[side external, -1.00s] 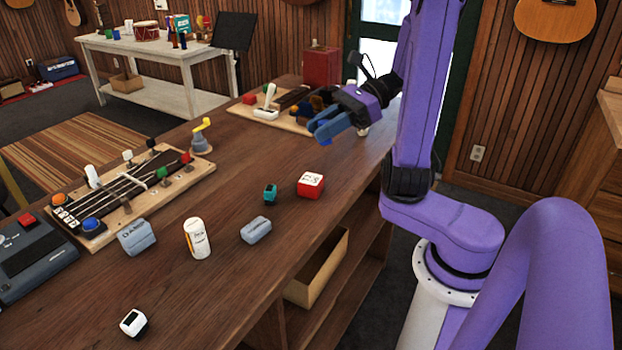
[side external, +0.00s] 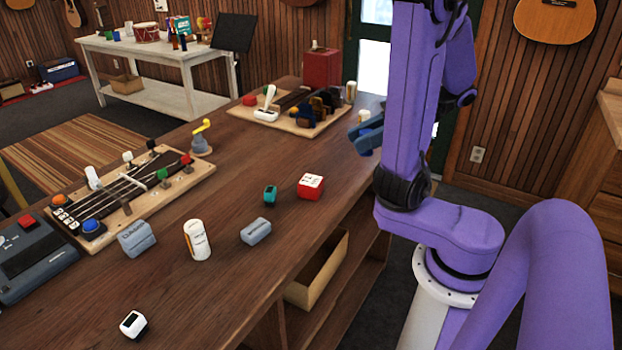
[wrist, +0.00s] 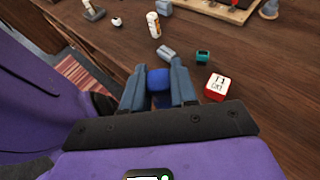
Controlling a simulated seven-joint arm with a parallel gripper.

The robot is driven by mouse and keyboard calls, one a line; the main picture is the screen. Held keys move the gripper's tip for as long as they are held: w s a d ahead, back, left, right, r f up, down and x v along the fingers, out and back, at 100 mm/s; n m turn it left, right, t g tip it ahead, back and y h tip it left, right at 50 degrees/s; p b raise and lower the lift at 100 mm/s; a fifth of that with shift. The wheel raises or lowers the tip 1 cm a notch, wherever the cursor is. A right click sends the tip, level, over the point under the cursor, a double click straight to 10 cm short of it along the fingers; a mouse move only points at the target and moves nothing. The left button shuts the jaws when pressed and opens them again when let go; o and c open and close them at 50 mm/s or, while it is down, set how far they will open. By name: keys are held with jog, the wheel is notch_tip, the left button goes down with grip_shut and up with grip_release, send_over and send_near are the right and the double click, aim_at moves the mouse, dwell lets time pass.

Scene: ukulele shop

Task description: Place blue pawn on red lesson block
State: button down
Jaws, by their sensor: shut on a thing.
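The blue pawn (wrist: 158,79) is between the two grey-blue fingers of my gripper (wrist: 158,88) in the wrist view; its rounded blue top shows, and its lower part is mostly hidden. My gripper is shut on it. In the side view my gripper (side external: 367,136) is above the right edge of the table, partly hidden by my arm, and the pawn cannot be made out there. The red lesson block (side external: 311,187), with a white marked top, sits on the table left of and below my gripper. It also shows right of the fingers in the wrist view (wrist: 216,88).
A teal device (side external: 270,194) and a grey-blue block (side external: 256,230) lie near the red block. A white bottle (side external: 196,240) stands further left. Two boards with pegs (side external: 205,187) and a red box (side external: 321,68) are also on the table. The red block's top is bare.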

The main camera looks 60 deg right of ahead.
jog(key=w+d+f, duration=0.2)
jog(key=w+f, duration=0.2)
jog(key=w, duration=0.5)
send_over(311, 180)
jog(key=f, duration=0.5)
jog(key=shift+s+a+f, duration=0.1)
jog(key=shift+s, duration=0.15)
jog(key=shift+w+f, duration=0.15)
jog(key=shift+f, duration=0.8)
jog(key=shift+w+f, duration=0.1)
jog(key=shift+f, duration=0.85)
jog(key=c, duration=0.9)
grip_release()
jog(key=shift+o, duration=0.2)
